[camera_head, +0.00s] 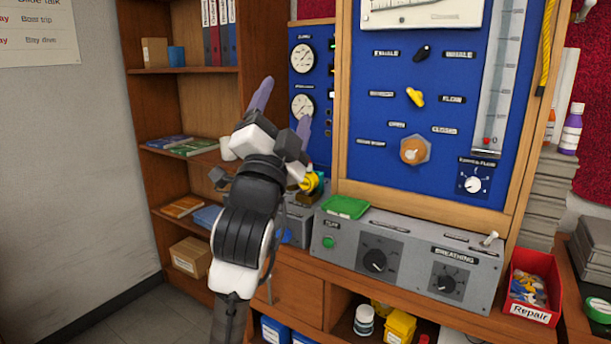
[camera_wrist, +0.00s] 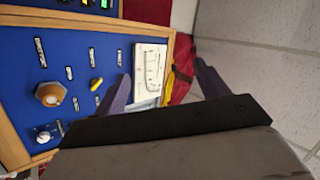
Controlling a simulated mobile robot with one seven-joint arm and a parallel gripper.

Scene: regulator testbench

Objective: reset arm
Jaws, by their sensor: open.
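My gripper (camera_head: 282,112) is raised in the head view, in front of the shelf and the left edge of the blue test panel (camera_head: 448,105). Its two purple fingers are spread wide with nothing between them. In the wrist view, my gripper (camera_wrist: 162,82) shows a finger on each side, open and empty. The wrist view looks sideways at the blue panel (camera_wrist: 75,50), with its copper-coloured hexagonal knob (camera_wrist: 50,94) and yellow lever (camera_wrist: 97,83). My arm hides part of the shelf and bench in the head view.
A grey control box (camera_head: 405,258) with black dials stands on the wooden bench, a green item (camera_head: 346,207) on top. A red Repair bin (camera_head: 534,284) is at the right. A wooden bookshelf (camera_head: 205,100) stands behind my arm. The floor (camera_head: 115,318) at left is clear.

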